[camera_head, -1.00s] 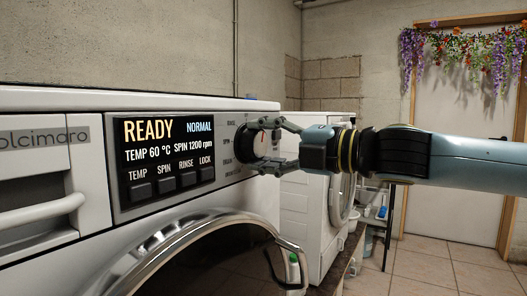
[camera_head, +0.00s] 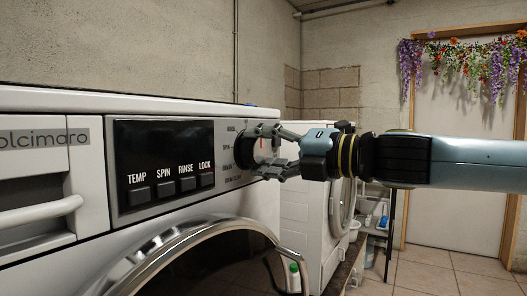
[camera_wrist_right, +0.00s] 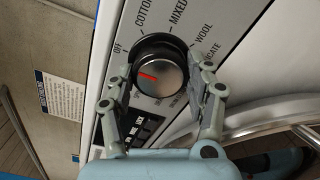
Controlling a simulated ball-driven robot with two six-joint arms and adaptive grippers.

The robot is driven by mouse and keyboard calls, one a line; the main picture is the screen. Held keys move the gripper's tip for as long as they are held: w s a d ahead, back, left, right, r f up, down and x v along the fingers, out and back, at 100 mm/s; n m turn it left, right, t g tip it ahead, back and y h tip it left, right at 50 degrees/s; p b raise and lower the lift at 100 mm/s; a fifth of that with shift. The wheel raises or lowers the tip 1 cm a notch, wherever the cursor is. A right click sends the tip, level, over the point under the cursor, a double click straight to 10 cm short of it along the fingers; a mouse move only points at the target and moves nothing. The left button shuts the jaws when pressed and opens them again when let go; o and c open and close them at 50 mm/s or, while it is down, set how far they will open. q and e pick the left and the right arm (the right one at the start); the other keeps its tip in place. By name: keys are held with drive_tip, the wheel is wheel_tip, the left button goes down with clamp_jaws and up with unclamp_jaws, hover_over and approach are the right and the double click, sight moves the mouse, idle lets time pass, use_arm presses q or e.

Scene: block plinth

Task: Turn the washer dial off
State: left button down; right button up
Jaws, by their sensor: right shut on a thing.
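The washer dial (camera_wrist_right: 160,66) is a dark-rimmed round knob with a metallic face and a red mark. In the wrist view the red mark points left and slightly up, toward the side where the OFF label (camera_wrist_right: 119,49) is printed. In the head view the dial (camera_head: 244,148) is partly hidden by my right gripper (camera_head: 263,152). That gripper is shut on the dial, with one finger on either side, as the wrist view also shows (camera_wrist_right: 157,88). The washer's display (camera_head: 163,147) is dark above its labelled buttons. My left gripper is not in view.
The washer's round door (camera_head: 215,255) and drawer handle (camera_head: 40,212) jut out below and left of the panel. A second white machine (camera_head: 310,205) stands behind my right gripper. A door hung with flowers (camera_head: 455,150) is at the back right, with open tiled floor before it.

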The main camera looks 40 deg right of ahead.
drive_tip(key=o, duration=1.2)
